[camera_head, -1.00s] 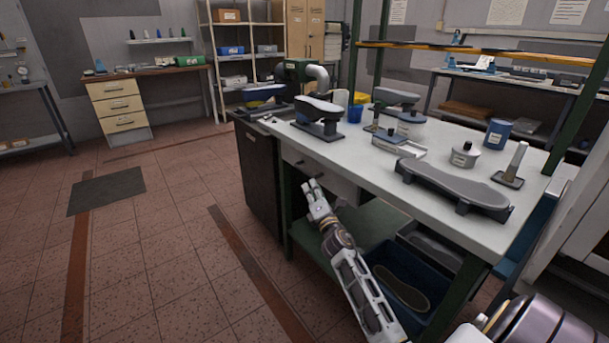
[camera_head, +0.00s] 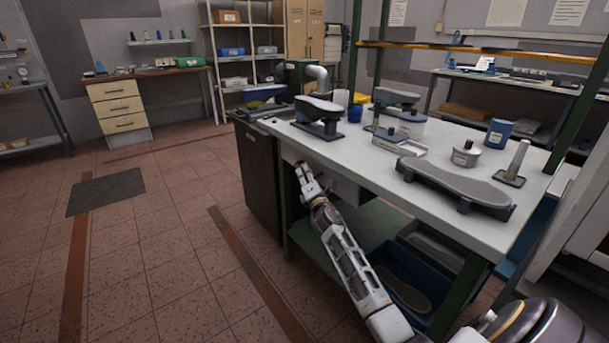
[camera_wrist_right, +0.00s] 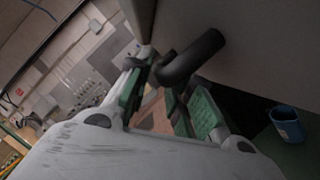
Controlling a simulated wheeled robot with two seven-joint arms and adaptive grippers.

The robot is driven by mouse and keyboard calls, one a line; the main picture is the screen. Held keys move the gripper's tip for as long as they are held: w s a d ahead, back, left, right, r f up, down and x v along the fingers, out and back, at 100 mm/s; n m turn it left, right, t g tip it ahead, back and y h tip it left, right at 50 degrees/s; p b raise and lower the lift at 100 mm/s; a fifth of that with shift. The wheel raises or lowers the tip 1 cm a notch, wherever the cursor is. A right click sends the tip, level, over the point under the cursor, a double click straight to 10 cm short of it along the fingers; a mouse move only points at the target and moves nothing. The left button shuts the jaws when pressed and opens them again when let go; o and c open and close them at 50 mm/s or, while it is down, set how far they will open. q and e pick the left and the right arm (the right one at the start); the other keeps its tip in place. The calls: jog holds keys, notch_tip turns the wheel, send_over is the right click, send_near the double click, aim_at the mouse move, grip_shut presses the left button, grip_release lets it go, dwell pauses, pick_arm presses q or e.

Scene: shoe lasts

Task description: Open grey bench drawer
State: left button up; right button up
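The grey bench drawer (camera_head: 345,190) sits under the near left part of the white-topped bench (camera_head: 400,180). Its front looks closed, and my right arm partly covers it. My right gripper (camera_head: 303,172) is at the left part of the drawer front. In the right wrist view, the drawer's dark bar handle (camera_wrist_right: 198,57) stands out from the grey front. My right gripper (camera_wrist_right: 160,88) is open there, its green-padded fingers apart with the handle's near end at or between their tips. I cannot tell whether they touch it. My left gripper is not in view.
A dark cabinet (camera_head: 260,180) stands left of the drawer. A green lower shelf (camera_head: 375,223) and a blue crate (camera_head: 432,266) are under the bench. Shoe lasts and tools stand on top. The tiled floor to the left is open, with a dark mat (camera_head: 105,191).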

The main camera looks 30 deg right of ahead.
jog(key=shift+w+d+r, duration=0.1)
jog(key=shift+w, duration=0.45)
grip_shut()
